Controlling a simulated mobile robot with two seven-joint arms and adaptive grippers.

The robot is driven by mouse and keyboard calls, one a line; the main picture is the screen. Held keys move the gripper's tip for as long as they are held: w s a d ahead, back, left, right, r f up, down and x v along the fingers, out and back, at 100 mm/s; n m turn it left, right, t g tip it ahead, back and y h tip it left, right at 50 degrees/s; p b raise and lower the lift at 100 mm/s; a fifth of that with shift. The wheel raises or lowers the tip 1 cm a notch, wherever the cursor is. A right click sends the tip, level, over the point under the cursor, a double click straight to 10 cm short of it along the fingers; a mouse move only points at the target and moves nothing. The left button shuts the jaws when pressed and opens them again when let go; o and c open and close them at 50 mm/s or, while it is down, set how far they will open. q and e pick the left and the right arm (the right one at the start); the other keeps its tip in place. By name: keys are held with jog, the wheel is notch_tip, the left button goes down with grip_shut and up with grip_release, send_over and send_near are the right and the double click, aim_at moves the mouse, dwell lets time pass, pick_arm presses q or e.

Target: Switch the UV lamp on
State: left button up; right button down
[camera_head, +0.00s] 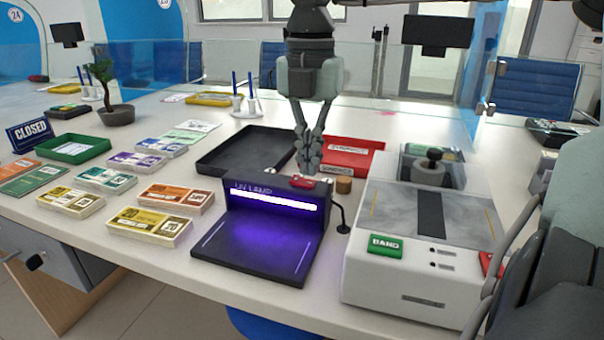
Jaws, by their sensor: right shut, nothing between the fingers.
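The UV lamp (277,199) is a black unit in the middle of the counter, with a hood over a dark base plate. Its tube glows bright white-violet and throws purple light on the base plate (250,250). A small red switch (303,182) sits on top of the hood at its right end. My right gripper (309,168) points down just above and behind the switch, shut and empty. I cannot tell whether the fingertips touch the switch. My left gripper is not in view.
A white banding machine (420,245) with a green label stands right of the lamp. A black tray (240,152) and a red box (350,155) lie behind it. Several banknote bundles (150,225) lie to the left. A glass screen runs along the back.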

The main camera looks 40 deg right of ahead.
aim_at(309, 182)
jog(key=shift+r+p, duration=1.35)
jog(key=shift+r, duration=1.25)
